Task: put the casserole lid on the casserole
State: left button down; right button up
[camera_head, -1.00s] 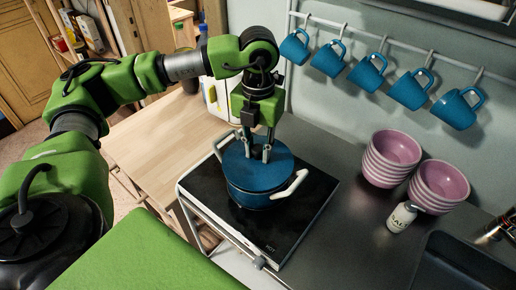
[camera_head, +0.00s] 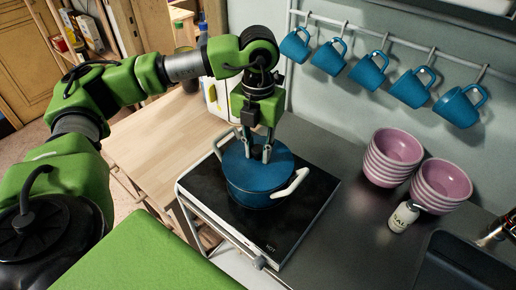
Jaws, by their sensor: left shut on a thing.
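The blue casserole (camera_head: 254,196) with white handles stands on the black hot plate. The blue casserole lid (camera_head: 273,172) lies over its top and looks level with the rim; I cannot tell whether it is fully seated. My left gripper (camera_head: 257,157) points straight down from above and is shut on the lid at its middle. The knob is hidden between the fingers. My right gripper is not in view.
The hot plate (camera_head: 279,233) sits on the dark counter. Stacked pink bowls (camera_head: 392,158) and a white salt bottle (camera_head: 403,216) stand to the right. Several blue mugs (camera_head: 370,71) hang on a rail behind. A wooden table (camera_head: 156,137) is at left.

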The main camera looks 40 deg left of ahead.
pick_arm(q)
jog(key=shift+f+b, duration=0.35)
jog(key=shift+f, duration=0.05)
jog(key=c, duration=1.7)
grip_release()
jog(key=shift+r, duration=0.15)
notch_tip(320, 180, up, 12)
